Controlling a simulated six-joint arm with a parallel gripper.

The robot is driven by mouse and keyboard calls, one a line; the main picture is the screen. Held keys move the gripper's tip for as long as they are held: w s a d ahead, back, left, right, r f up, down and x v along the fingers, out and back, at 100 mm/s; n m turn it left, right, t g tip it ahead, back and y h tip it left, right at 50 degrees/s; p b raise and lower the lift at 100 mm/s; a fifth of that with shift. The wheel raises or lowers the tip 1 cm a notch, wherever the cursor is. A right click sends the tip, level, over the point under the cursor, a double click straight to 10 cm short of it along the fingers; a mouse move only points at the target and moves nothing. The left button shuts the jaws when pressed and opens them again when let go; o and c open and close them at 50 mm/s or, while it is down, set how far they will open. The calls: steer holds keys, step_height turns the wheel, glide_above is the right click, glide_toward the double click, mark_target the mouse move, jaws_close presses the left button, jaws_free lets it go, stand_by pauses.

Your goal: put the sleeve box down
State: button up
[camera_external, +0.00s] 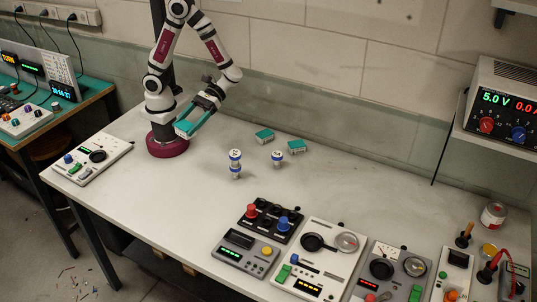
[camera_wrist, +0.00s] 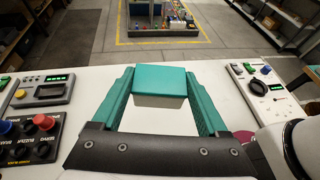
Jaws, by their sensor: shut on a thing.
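The sleeve box (camera_wrist: 160,80), teal on top with a pale front face, sits between the two teal fingers of my gripper (camera_wrist: 160,98) in the wrist view. The fingers are shut on its left and right sides. In the external view my gripper (camera_external: 190,122) is in front of my arm's base, at the left part of the bench (camera_external: 190,205), with the box (camera_external: 185,128) at its tip. The box appears held above the bench top; its underside is hidden and the exact height is hard to tell.
Two similar teal boxes (camera_external: 264,136) (camera_external: 297,147) lie on the bench toward the back. A control panel (camera_external: 88,158) is at left; several panels (camera_external: 320,262) line the front right. The left middle of the bench is clear.

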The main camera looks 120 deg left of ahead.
steer(key=w+a+f+m+g+y, duration=0.3)
steer(key=a+f+m+g+y, duration=0.15)
steer(key=a+m+y, duration=0.55)
steer(key=w+a+f+m+g+y, duration=0.45)
steer(key=a+m+y, duration=0.35)
steer(key=m+y, duration=0.25)
steer(key=w+a+r+m+t+y, duration=0.2)
steer(key=w+m+t+y, duration=0.15)
steer(key=w+m, duration=0.2)
steer(key=w+a+r+m+t+y, duration=0.2)
steer(key=w+a+m+t, duration=0.1)
steer(key=w+m+t, duration=0.25)
steer(key=w+d+r+m+t, duration=0.2)
steer(key=w+r+m+t, duration=0.15)
steer(key=w, duration=0.35)
steer(key=w+d+r+m+t, duration=0.1)
steer(key=w+r+m+t, duration=0.2)
steer(key=w+t, duration=0.35)
steer(key=g, duration=0.2)
glide_above(324, 161)
steer(key=f, duration=1.7)
steer(key=shift+s+d+f, duration=0.1)
steer(key=shift+d+f, duration=0.15)
step_height(324, 161, down, 4)
steer(key=shift+a+f, duration=0.1)
